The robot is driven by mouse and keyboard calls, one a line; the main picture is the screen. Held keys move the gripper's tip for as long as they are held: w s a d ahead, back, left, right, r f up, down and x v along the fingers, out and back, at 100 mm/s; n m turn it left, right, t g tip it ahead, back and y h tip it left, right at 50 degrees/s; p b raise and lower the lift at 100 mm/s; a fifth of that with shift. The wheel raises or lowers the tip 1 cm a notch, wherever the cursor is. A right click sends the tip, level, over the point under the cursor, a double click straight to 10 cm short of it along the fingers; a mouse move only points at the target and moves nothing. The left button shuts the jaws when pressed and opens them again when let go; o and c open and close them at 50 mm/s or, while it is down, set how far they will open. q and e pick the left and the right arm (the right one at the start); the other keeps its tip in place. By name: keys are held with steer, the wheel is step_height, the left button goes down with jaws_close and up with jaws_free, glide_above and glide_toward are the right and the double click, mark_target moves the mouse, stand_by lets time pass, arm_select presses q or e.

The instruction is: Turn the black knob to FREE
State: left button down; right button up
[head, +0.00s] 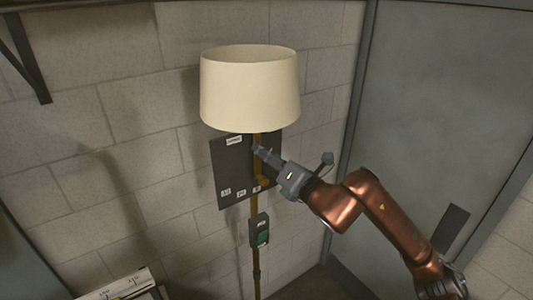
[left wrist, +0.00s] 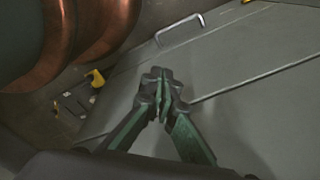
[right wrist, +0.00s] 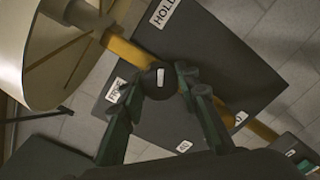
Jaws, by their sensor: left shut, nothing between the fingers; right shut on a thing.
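The black knob (right wrist: 160,82) sits on a dark panel (right wrist: 222,55), with a short white mark on its face. My right gripper (right wrist: 158,85) is shut on the knob, one finger on each side. A white label reading HOLD (right wrist: 164,12) is above the knob in the right wrist view. Another label (right wrist: 114,90) at left is partly hidden by a finger. In the head view my right gripper (head: 259,151) reaches the panel (head: 222,165) below the lampshade and hides the knob. My left gripper (left wrist: 162,88) is shut and empty, seen only in the left wrist view.
The cream lampshade (head: 250,90) hangs just above my right gripper. A brass pole (head: 257,280) runs down past the panel, with a small box with a green part (head: 262,238) on it. A grey door (head: 440,90) stands at right.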

steer(key=c, duration=0.3)
steer(key=shift+f+b, duration=0.1)
steer(key=shift+b, duration=0.25)
steer(key=n+b, duration=0.1)
steer(key=b, duration=0.2)
steer(key=n+b, duration=0.1)
steer(key=b, duration=0.2)
steer(key=n+b, duration=0.1)
steer(key=b, duration=0.2)
steer(key=shift+f+n, duration=0.25)
steer(key=shift+n, duration=0.15)
steer(key=n+b, duration=0.5)
steer(key=shift+w+r+b, duration=0.1)
steer(key=shift+b, duration=0.3)
steer(key=n+b, duration=0.1)
steer(key=n, duration=0.2)
steer(key=shift+r+b, duration=0.1)
steer(key=shift+b, duration=0.3)
steer(key=n+b, duration=0.1)
steer(key=n, duration=0.2)
steer(key=shift+n, duration=0.4)
steer(key=n+b, duration=0.1)
steer(key=n, duration=0.2)
steer(key=shift+r, duration=0.1)
steer(key=n, duration=0.5)
